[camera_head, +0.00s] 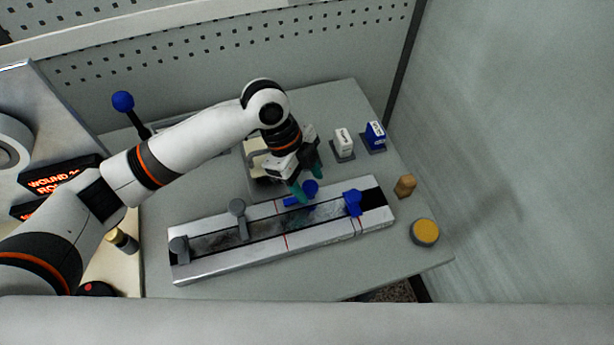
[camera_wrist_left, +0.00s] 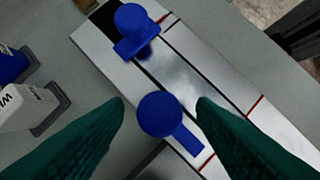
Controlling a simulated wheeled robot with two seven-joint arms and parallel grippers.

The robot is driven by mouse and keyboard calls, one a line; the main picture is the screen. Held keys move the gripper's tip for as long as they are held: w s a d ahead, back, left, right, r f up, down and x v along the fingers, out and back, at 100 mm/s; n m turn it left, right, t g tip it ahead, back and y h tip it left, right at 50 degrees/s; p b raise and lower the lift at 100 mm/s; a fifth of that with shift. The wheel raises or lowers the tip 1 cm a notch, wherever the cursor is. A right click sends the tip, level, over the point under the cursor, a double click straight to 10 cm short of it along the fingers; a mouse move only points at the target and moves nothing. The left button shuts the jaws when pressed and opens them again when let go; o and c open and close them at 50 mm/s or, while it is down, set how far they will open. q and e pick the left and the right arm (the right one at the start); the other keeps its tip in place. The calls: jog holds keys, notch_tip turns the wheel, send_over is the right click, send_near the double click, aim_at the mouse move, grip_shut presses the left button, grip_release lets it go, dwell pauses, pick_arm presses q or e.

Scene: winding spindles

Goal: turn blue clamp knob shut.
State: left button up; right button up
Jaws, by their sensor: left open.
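A blue knob with a round head and a flat bar (camera_head: 311,187) is at the back edge of the metal rail, near its middle. It also shows in the left wrist view (camera_wrist_left: 163,114), its bar pointing down and right. My left gripper (camera_head: 309,184) has green fingers, apart and empty, above and around this knob. In the wrist view the fingers (camera_wrist_left: 161,103) lie either side of the knob's head; whether they touch it I cannot tell. A second blue piece with a round head (camera_head: 353,202) sits on the rail to the right; the wrist view shows it too (camera_wrist_left: 132,26).
The metal rail (camera_head: 270,248) carries two grey posts (camera_head: 238,207) on its left part. A white block (camera_head: 343,143) and a blue block (camera_head: 376,134) stand behind. A wooden piece (camera_head: 405,185) and a yellow-topped disc (camera_head: 425,232) are at the right. A blue-ball lever (camera_head: 123,102) is far left.

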pick_arm(q)
jog(key=shift+f, duration=0.1)
pick_arm(e)
jog(key=shift+s, duration=0.15)
